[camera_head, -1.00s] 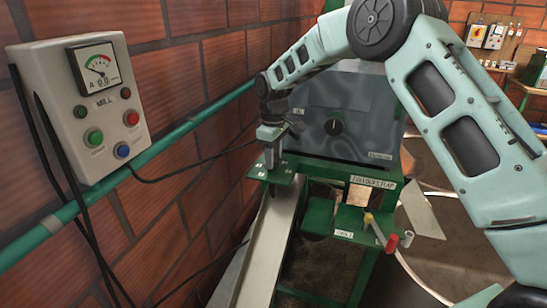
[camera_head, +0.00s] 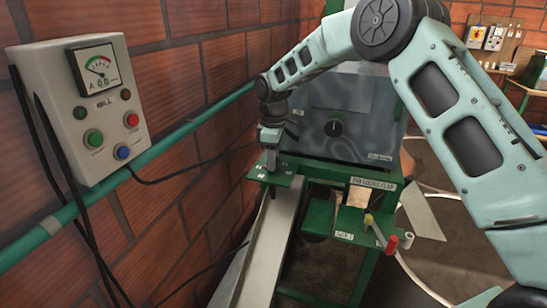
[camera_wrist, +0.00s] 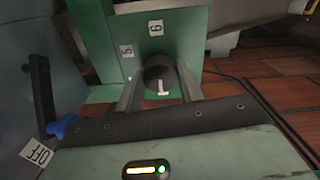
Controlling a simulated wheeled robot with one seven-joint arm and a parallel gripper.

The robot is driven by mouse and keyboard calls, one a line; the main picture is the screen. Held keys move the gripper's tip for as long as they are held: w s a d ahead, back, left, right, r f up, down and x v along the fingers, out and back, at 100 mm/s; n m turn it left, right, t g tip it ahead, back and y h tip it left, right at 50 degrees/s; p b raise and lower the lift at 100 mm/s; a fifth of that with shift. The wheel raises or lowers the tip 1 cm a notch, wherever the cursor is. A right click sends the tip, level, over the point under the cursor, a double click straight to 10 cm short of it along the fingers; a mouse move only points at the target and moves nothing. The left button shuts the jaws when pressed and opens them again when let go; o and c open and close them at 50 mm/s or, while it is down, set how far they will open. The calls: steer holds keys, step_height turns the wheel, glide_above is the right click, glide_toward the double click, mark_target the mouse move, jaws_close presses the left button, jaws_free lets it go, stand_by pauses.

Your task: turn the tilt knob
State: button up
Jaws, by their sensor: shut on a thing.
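The tilt knob (camera_wrist: 160,73) is a dark round knob with a white pointer line, on a green plate (camera_wrist: 180,38) with white number labels, among them 5 and 6. In the wrist view my gripper (camera_wrist: 159,78) has one finger on each side of the knob and is shut on it. The pointer line faces the bottom of the wrist view. In the head view my gripper (camera_head: 271,160) points down onto the green plate (camera_head: 284,181) beside the brick wall; there the knob is hidden by the gripper.
A control box (camera_head: 85,105) and green pipe (camera_head: 190,128) are on the wall at left. Yellow and red handles (camera_head: 380,230) stick out at right.

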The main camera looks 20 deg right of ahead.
steer(key=o, duration=1)
steer(key=shift+r, duration=0.1)
step_height(320, 180, up, 17)
steer(key=b, duration=0.4)
steer(key=shift+r, duration=0.2)
steer(key=s+a+f+m+b, duration=0.1)
steer(key=s+a+f, duration=0.25)
steer(key=s, duration=0.35)
steer(key=s+a+f+y+b, duration=0.1)
steer(key=s+a+f, duration=0.1)
steer(key=s+a, duration=0.35)
steer(key=s+a+f+m+b, duration=0.1)
steer(key=s+a+f, duration=0.15)
steer(key=s, duration=0.65)
steer(key=s+d+f+m, duration=0.1)
steer(key=s+f, duration=0.2)
steer(key=s, duration=0.4)
steer(key=s+d+f+b, duration=0.1)
steer(key=s+d+f, duration=0.1)
steer(key=s, duration=0.5)
steer(key=s+d+f+m, duration=0.1)
steer(key=s+d+f, duration=0.1)
steer(key=s+f, duration=0.3)
steer(key=shift+s+d+m, duration=0.1)
steer(key=shift+s+m, duration=0.2)
steer(key=shift+s, duration=0.9)
